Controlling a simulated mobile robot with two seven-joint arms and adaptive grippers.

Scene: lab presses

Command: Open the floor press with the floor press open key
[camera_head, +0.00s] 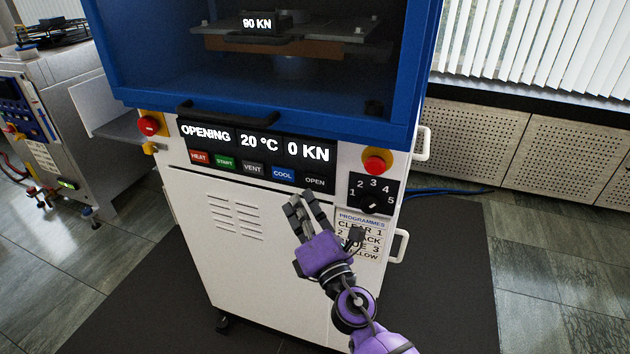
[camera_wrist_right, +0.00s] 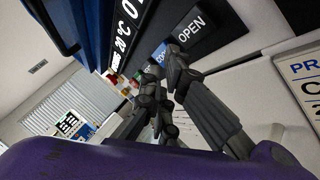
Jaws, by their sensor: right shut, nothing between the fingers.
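The floor press is a white cabinet (camera_head: 260,280) with a blue framed chamber (camera_head: 270,95) on top, in the head view. Its black panel reads "OPENING", 20 °C and 0 KN. The open key (camera_head: 315,182), marked OPEN, is at the right end of the key row. It also shows in the right wrist view (camera_wrist_right: 190,28). My right gripper (camera_head: 304,197) is shut and empty, with its fingertips just below and left of the open key. In the right wrist view the fingertips (camera_wrist_right: 172,62) are close under the key; I cannot tell whether they touch. My left gripper is out of view.
Red stop buttons (camera_head: 376,163) flank the panel. A programme dial (camera_head: 373,195) sits right of the open key, above a programmes label (camera_head: 358,235). A black handle (camera_head: 240,115) crosses the chamber front. Another machine (camera_head: 60,110) stands at left.

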